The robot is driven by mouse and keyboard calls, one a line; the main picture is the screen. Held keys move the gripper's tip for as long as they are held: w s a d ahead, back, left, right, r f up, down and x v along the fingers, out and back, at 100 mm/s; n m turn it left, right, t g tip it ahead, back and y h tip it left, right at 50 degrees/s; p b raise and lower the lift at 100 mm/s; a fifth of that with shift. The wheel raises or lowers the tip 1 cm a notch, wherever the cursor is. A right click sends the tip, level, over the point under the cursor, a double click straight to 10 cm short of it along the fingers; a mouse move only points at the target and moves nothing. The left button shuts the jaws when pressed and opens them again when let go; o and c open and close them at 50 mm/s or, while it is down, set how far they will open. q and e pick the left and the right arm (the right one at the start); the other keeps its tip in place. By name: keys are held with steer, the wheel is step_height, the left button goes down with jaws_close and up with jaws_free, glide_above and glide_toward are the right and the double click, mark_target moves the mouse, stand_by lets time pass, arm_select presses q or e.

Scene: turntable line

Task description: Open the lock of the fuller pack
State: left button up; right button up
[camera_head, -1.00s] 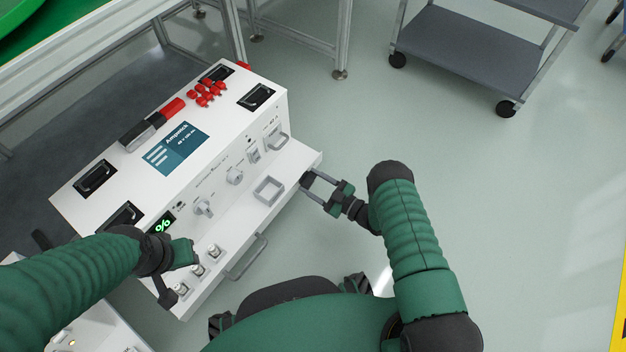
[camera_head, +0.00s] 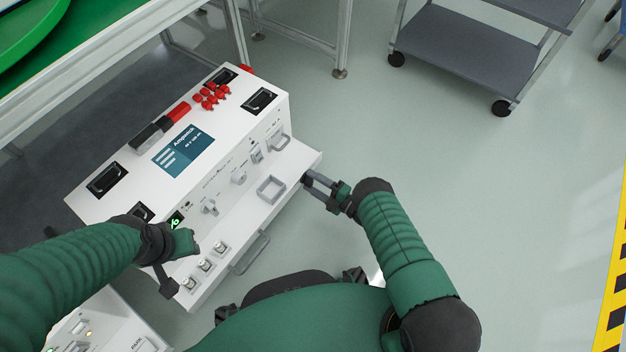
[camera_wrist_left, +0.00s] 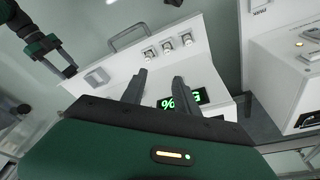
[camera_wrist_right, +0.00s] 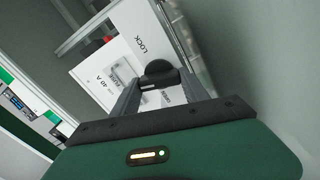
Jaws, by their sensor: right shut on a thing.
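A white pack (camera_head: 150,170) with a blue label on top stands left of centre. Its green percent display shows in the left wrist view (camera_wrist_left: 190,100), but my finger hides part of the number. A black lock knob (camera_wrist_right: 158,72) sits by the word LOCK at the pack's right end. My right gripper (camera_head: 307,180) is shut on this knob; it also shows in the right wrist view. My left gripper (camera_head: 180,266) is open and empty, above the pack's front near the display. A second white pack (camera_head: 130,325) is partly in view at lower left; its display is not readable.
Several red caps (camera_head: 212,96) and a red-black tool lie on the pack's top. A green turntable (camera_head: 25,30) is at upper left. A grey cart (camera_head: 455,50) stands at upper right. The floor right of the pack is clear.

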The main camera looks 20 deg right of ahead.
steer(key=shift+s+a+f+n+p, duration=0.1)
steer(key=shift+n+p, duration=0.15)
steer(key=shift+n, duration=0.55)
steer(key=shift+s+a+f+n+p, duration=0.1)
steer(key=shift+n+p, duration=0.1)
steer(key=shift+n, duration=0.6)
steer(key=shift+f, duration=0.1)
steer(key=o, duration=1.1)
steer(key=shift+o, duration=1.4)
steer(key=shift+w, duration=0.1)
steer(key=shift+d, duration=0.1)
